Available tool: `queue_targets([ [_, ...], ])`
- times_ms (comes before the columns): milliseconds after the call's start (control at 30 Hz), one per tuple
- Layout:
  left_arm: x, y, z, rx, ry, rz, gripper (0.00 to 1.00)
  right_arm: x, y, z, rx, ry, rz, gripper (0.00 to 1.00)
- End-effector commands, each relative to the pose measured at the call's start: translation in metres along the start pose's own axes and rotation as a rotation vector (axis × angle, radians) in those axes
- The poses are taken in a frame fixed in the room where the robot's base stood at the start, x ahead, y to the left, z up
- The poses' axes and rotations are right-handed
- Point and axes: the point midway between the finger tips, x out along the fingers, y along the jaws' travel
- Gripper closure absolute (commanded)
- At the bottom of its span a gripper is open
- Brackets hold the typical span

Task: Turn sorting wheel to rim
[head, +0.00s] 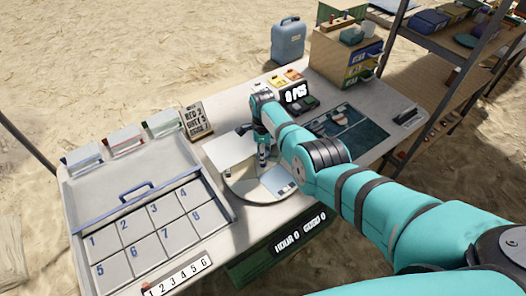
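The sorting wheel (247,188) is a round grey disc near the middle of the table. A white box-like cover (229,150) hides its back left part. A small pale and blue piece (279,181) lies on the wheel's right side. My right arm reaches in from the right, and my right gripper (263,163) points down over the wheel, close to the cover's right side. The fingers are small and dark, so I cannot tell whether they are open, shut or touching the wheel. My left gripper is not in view.
A numbered tray (146,232) with a blue handle fills the table's left side. A small sign (196,120) stands behind the cover. A blue jerrycan (288,42) stands behind.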

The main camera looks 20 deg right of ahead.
Motion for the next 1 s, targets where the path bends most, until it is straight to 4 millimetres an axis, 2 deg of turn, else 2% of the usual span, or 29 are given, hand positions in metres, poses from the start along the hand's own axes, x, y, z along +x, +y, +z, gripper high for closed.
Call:
queue_targets([
  [300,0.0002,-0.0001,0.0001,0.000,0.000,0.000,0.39,-0.0014,-0.0015,0.0001,0.065,0.000,-0.005,1.00],
  [867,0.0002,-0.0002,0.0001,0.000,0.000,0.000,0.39,-0.0015,-0.0016,0.0001,0.078,0.000,-0.005,1.00],
  [900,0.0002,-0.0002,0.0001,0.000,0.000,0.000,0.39,-0.0015,-0.0016,0.0001,0.078,-0.001,-0.005,0.56],
  [1000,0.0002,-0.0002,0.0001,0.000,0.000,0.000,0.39,-0.0012,-0.0013,0.0001,0.078,0.000,-0.004,0.43],
])
